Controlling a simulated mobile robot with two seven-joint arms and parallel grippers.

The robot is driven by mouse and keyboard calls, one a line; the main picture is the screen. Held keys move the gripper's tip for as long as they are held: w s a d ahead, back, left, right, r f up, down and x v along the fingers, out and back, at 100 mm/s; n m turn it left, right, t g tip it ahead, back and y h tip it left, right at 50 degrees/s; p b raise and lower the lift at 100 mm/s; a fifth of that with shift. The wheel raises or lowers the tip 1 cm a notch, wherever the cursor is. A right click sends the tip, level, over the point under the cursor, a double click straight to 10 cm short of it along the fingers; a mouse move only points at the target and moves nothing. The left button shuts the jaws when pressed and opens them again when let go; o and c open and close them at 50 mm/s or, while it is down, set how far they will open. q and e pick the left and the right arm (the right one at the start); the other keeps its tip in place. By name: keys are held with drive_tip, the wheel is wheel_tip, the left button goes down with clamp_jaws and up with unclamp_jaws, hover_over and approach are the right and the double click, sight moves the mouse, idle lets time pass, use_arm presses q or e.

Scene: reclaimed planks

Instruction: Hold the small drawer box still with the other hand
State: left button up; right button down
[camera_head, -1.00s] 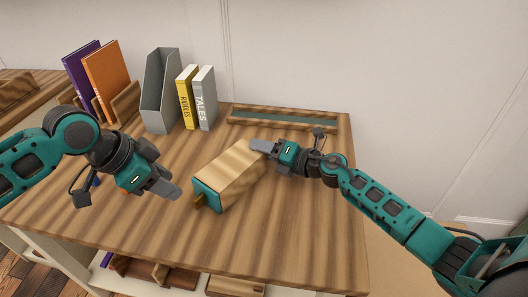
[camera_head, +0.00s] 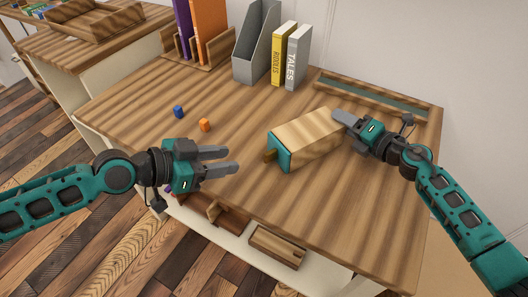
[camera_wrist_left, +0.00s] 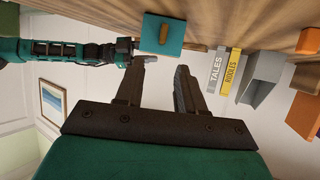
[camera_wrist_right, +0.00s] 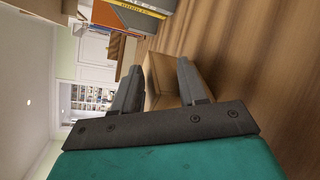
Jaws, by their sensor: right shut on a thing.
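The small drawer box (camera_head: 309,134) lies on the wooden desk, with a light wood body and a teal drawer front bearing a wooden handle (camera_head: 270,155) on its left end. In the left wrist view the teal front (camera_wrist_left: 162,34) faces me. My right gripper (camera_head: 344,122) is shut on the rear end of the box; the right wrist view shows the box (camera_wrist_right: 165,90) between its fingers. My left gripper (camera_head: 230,161) is open and empty, left of the drawer handle and apart from it, near the desk's front edge.
A blue cube (camera_head: 178,111) and an orange cube (camera_head: 204,125) lie on the desk to the left. A grey file holder (camera_head: 257,52), a yellow book (camera_head: 281,57) and a grey book (camera_head: 298,60) stand behind. A low wooden tray (camera_head: 370,95) lies at the back right.

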sight(266, 154)
use_arm(q)
drive_tip(key=shift+t, duration=0.4)
drive_tip(key=x, duration=1.1)
drive_tip(key=shift+s+d+f, duration=0.1)
drive_tip(key=shift+d, duration=0.05)
drive_tip(key=shift+c, duration=0.4)
clamp_jaws()
